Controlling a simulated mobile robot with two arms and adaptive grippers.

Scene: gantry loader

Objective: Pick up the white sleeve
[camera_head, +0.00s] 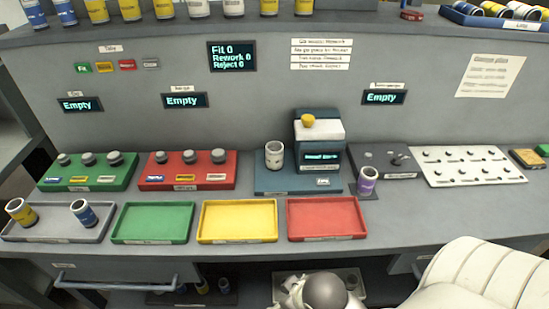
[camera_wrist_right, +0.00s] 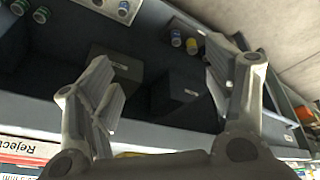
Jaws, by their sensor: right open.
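The white sleeve (camera_head: 275,155) stands upright on the left part of the blue device (camera_head: 285,181), beside its cream-topped block with a yellow knob (camera_head: 308,120). My right arm comes in at the bottom right of the head view, its wrist at the bottom edge, in front of and below the table top. My right gripper (camera_wrist_right: 162,75) is open, with nothing visible between its fingers in the wrist view. The white sleeve cannot be made out in that view. My left gripper is not in view.
A grey tray (camera_head: 55,233) holds yellow (camera_head: 21,212) and blue (camera_head: 84,213) sleeves. Green (camera_head: 153,222), yellow (camera_head: 238,221) and red (camera_head: 326,218) trays are empty. A purple-banded sleeve (camera_head: 367,181) stands right of the device. Several sleeves line the upper shelf.

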